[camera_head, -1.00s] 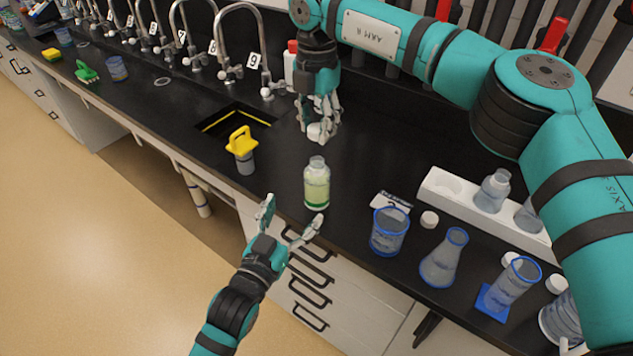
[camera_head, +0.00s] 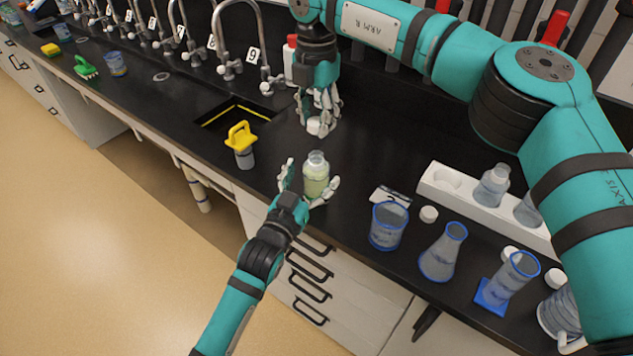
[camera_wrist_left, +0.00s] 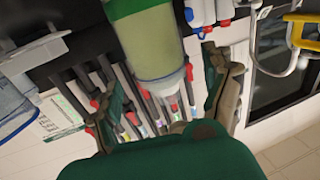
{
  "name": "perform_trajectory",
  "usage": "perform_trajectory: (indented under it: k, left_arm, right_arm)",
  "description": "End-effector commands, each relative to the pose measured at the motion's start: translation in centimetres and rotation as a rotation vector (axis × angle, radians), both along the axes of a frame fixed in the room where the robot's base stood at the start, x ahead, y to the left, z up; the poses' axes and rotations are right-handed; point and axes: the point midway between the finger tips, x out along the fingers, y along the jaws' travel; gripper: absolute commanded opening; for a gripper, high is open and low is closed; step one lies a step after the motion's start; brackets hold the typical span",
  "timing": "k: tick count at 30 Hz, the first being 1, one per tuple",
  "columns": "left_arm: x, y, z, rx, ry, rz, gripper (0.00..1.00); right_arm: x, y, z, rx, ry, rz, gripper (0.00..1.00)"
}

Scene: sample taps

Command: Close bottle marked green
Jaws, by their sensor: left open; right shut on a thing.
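The bottle with pale green liquid (camera_head: 316,178) stands upright on the black counter near its front edge, its mouth uncapped. It also shows in the left wrist view (camera_wrist_left: 150,42). My left gripper (camera_head: 310,190) is open, with its fingers on either side of the bottle; I cannot tell whether they touch it. Its open fingers also show in the left wrist view (camera_wrist_left: 165,105). My right gripper (camera_head: 320,117) is shut on a white cap (camera_head: 315,126), held behind the bottle, near the sink. The green mark is hidden in the head view.
A yellow-handled tool (camera_head: 241,142) stands left of the bottle by the sink (camera_head: 235,112). To the right are a blue-rimmed beaker (camera_head: 388,226), a flask (camera_head: 442,252), a loose white cap (camera_head: 429,214) and a white rack (camera_head: 470,205) holding bottles.

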Motion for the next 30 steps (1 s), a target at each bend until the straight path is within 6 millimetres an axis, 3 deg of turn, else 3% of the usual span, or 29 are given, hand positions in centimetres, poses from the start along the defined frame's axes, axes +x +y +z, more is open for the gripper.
perform_trajectory:
  k: [7, 19, 30]
  left_arm:
    - [2.6, -1.1, 0.1, -0.001, -0.001, 0.0, 0.83]
    - [3.0, -1.3, 0.0, 0.0, 0.0, 0.0, 0.82]
    - [3.0, -1.3, 0.0, 0.0, 0.0, 0.0, 0.33]
  right_arm:
    - [0.0, 0.0, 0.0, 0.0, 0.0, 0.0, 0.26]
    - [0.0, 0.0, 0.0, 0.0, 0.0, 0.0, 0.26]
    - [0.0, 0.0, 0.0, 0.0, 0.0, 0.0, 0.26]
